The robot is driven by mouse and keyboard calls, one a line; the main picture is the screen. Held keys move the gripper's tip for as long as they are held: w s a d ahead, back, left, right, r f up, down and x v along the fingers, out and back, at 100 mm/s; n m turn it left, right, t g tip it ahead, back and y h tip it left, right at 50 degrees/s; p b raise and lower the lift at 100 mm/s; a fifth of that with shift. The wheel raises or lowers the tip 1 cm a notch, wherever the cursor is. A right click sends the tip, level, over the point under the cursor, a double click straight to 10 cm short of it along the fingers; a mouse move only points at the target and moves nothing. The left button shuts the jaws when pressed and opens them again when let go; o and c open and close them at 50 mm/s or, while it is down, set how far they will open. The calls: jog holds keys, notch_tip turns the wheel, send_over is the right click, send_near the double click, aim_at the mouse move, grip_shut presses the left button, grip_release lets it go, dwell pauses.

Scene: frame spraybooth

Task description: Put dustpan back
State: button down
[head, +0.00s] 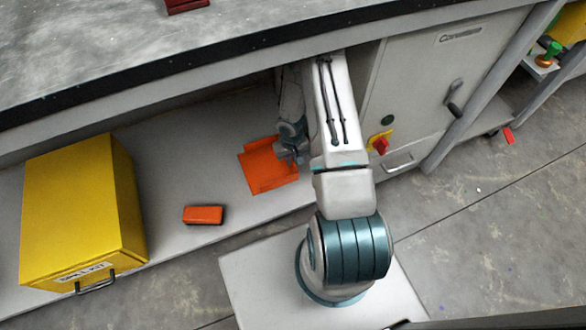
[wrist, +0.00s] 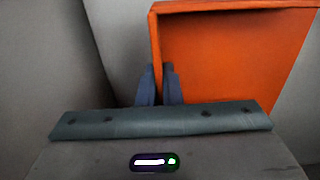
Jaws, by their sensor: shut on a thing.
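The orange dustpan (head: 266,168) is at the lower shelf under the bench, its flat pan towards the left of my arm. My gripper (head: 292,156) is at its right side, shut on it. In the wrist view the dustpan (wrist: 235,55) fills the upper right, and the two blue fingers of my gripper (wrist: 160,82) are close together at its left wall. The exact grip spot is partly hidden by the fingers. I cannot tell whether the dustpan touches the shelf.
A yellow spill kit box (head: 75,205) stands on the shelf (head: 170,155) at the left. A small orange block (head: 203,215) lies between it and the dustpan. A grey cabinet (head: 430,90) with a red switch (head: 380,145) is at the right. The bench top (head: 110,40) overhangs the shelf.

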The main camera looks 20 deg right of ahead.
aim_at(292, 168)
jog(key=f+b, duration=0.1)
jog(key=f, duration=0.2)
jog(key=f+b, duration=0.2)
jog(key=f, duration=0.2)
jog(key=shift+d+b, duration=0.2)
jog(key=shift+b, duration=0.1)
jog(key=shift+d, duration=0.2)
jog(key=shift+f+b, duration=0.15)
jog(key=shift+b, duration=0.15)
jog(key=c, duration=1.6)
grip_release()
